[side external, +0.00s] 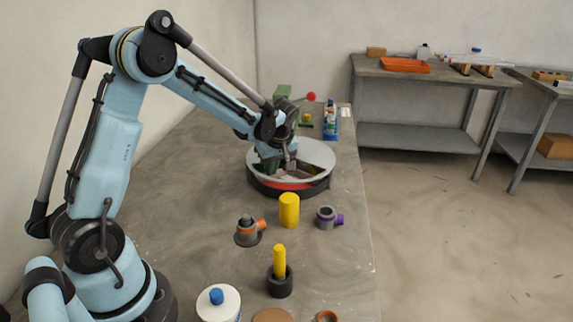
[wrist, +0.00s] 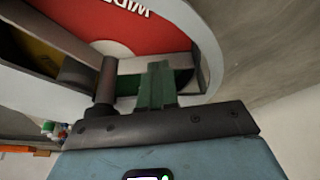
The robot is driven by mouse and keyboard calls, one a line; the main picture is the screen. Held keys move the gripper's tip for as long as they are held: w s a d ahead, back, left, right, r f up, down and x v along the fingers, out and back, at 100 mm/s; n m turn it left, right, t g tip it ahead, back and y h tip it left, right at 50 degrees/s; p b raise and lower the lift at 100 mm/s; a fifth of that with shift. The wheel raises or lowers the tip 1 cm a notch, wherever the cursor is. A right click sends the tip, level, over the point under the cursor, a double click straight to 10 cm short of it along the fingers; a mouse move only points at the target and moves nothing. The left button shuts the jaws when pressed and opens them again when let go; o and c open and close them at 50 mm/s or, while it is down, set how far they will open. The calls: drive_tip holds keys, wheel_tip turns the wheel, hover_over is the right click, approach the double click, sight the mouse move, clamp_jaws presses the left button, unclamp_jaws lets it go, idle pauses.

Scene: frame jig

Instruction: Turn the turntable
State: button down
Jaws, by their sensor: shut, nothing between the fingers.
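The turntable (side external: 318,183) is a round unit with a pale grey raised rim, a dark base and a red area inside, standing on the bench. In the wrist view its red surface (wrist: 125,42) with white lettering and its curved pale rim fill the top. My gripper (side external: 271,165) reaches down inside the rim. In the wrist view its green fingers (wrist: 157,85) are together with nothing between them. A grey upright post (wrist: 105,82) stands just left of the fingers, with a small gap visible. Whether the fingers touch any part of the turntable is unclear.
A yellow cylinder (side external: 289,210), a grey part with an orange collar (side external: 248,232), a grey part with a purple collar (side external: 327,217) and a black cup (side external: 280,284) stand in front. A blue bottle (side external: 330,120) stands behind. Bare bench lies left of the turntable.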

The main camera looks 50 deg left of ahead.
drive_tip(key=s+v, duration=0.1)
drive_tip(key=v, duration=0.8)
drive_tip(key=s+d+r+m+t+h, duration=0.2)
drive_tip(key=s+d+m+t+h, duration=0.2)
drive_tip(key=s+d+m, duration=0.8)
drive_tip(key=d+m+t, duration=0.2)
drive_tip(key=m, duration=0.2)
drive_tip(key=shift+t, duration=0.3)
